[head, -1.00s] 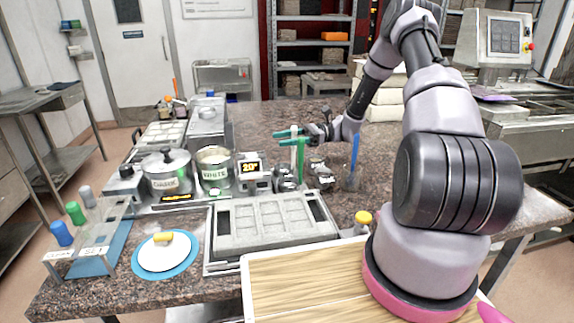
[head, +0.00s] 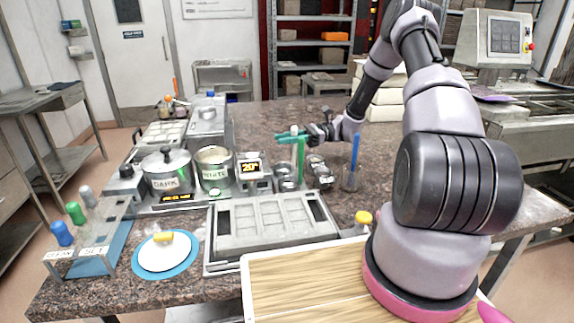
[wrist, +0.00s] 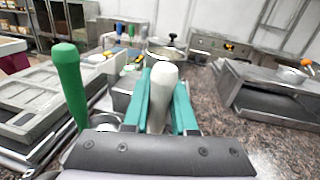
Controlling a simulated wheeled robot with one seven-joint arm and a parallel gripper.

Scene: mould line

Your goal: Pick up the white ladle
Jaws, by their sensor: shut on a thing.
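The white ladle's handle (wrist: 162,100) stands upright between the teal fingers of my gripper (wrist: 162,84) in the wrist view. The fingers press on it from both sides, so my gripper is shut on it. In the head view the top of the white handle (head: 294,130) shows just above my gripper (head: 288,137). The ladle's lower end is hidden. A green-handled ladle (head: 301,158) stands close beside it. In the wrist view the green handle (wrist: 70,85) is to the left, apart from the fingers.
Pots marked DARK (head: 166,183) and WHITE (head: 214,170) stand left of the ladles. A grey mould tray (head: 270,224) lies in front. A jar with a blue-handled tool (head: 354,153) stands to the right. The counter beyond is mostly clear.

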